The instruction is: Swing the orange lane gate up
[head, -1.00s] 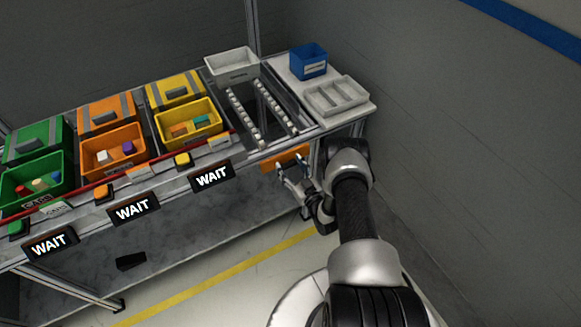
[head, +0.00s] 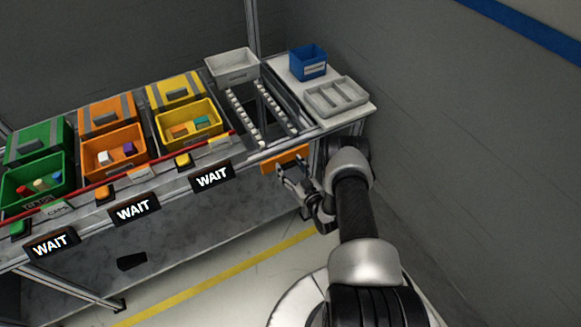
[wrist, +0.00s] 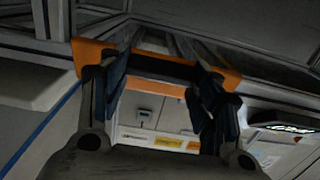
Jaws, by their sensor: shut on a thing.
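The orange lane gate (head: 296,155) hangs at the front end of the roller lane, below the table's front edge. My gripper (head: 289,168) is at its front face. In the wrist view the orange gate (wrist: 88,53) spans across between and beyond the dark blue fingertips of my gripper (wrist: 160,70). The fingers stand wide apart and are shut on the gate. The gate's middle part looks dark in that view. The gate hangs down, not swung up.
The roller lane (head: 262,112) lies behind the gate, with a white bin (head: 232,66) at its far end. A blue bin (head: 308,62) and a grey divided tray (head: 336,97) stand to the right. Dark WAIT signs (head: 212,177) line the front edge to the left.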

